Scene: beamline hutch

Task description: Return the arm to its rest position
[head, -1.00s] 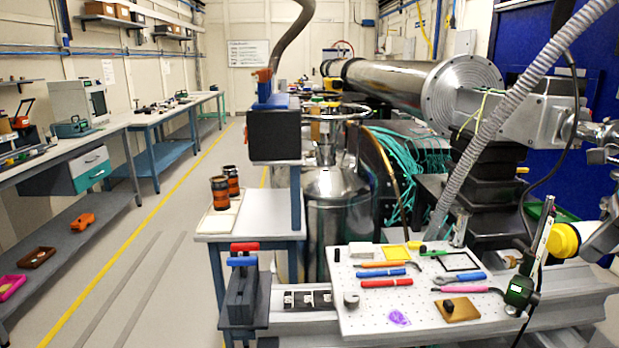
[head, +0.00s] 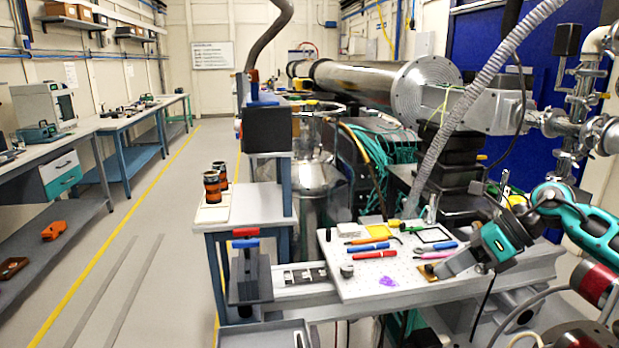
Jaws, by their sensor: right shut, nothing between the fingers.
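My right arm (head: 580,218), teal and black, comes in from the right edge. Its gripper (head: 432,271) is low over the right part of the perforated white board (head: 350,290), pointing left. The fingers are shut and nothing shows between them. A pink-handled tool (head: 435,255) lies just behind the fingertips. My left gripper is not in view.
Red (head: 374,255) and blue (head: 368,247) tools and a purple piece (head: 388,281) lie on the board. A ribbed grey hose (head: 455,115) and steel pipework (head: 580,122) stand behind the arm. The floor aisle (head: 160,270) at left is clear.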

